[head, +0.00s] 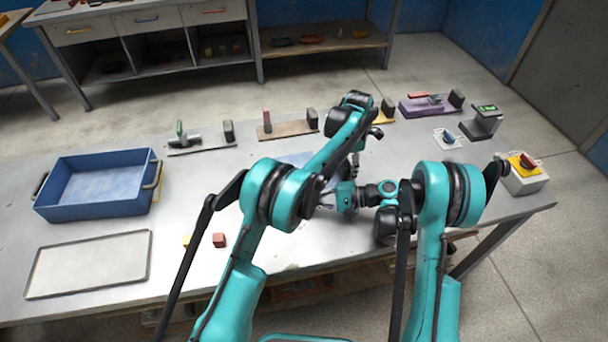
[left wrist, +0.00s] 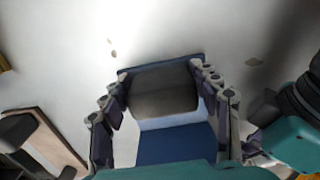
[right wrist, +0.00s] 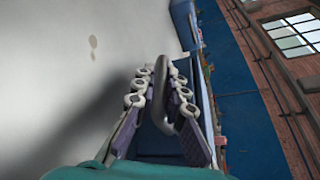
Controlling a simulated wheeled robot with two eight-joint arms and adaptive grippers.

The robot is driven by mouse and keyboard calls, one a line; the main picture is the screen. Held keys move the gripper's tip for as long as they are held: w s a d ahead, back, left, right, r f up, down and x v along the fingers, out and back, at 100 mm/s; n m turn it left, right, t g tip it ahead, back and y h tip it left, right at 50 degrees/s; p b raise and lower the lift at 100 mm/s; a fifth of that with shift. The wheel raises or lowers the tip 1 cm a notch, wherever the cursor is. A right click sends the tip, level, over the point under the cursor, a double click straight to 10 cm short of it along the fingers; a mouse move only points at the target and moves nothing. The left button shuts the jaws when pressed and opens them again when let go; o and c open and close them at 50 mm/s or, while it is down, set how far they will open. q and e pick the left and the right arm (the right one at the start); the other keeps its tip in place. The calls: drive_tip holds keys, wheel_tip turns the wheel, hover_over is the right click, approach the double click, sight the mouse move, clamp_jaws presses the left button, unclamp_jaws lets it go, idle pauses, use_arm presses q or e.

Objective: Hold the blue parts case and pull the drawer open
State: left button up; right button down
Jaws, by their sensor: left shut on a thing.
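The blue parts case (left wrist: 178,148) is between the fingers of my left gripper (left wrist: 163,82) in the left wrist view. Its outer end looks dark grey, with a pale band beside the blue. The left gripper is shut on it, one finger at each side. In the right wrist view a dark looped handle (right wrist: 184,76) stands between the fingers of my right gripper (right wrist: 158,78), closer to the right finger. A gap shows beside the handle, so this gripper looks open around it. In the head view my arms hide most of the case and drawer.
A blue bin (head: 98,202) and a flat tray (head: 88,264) are at the left of the table. A small red block (head: 219,240) lies at the front. Several tool stands line the back, and a yellow-topped switch box (head: 523,178) is at right.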

drive_tip(key=shift+s+d, duration=0.3)
drive_tip(key=shift+s, duration=0.4)
drive_tip(key=shift+s+d, duration=0.25)
drive_tip(key=shift+s, duration=0.45)
drive_tip(key=shift+s+d, duration=0.3)
drive_tip(key=shift+s, duration=0.4)
drive_tip(key=c, duration=1.9)
unclamp_jaws()
drive_tip(key=shift+o, duration=0.2)
drive_tip(key=shift+w+d, duration=0.1)
drive_tip(key=v, duration=1.1)
drive_tip(key=shift+d, duration=0.4)
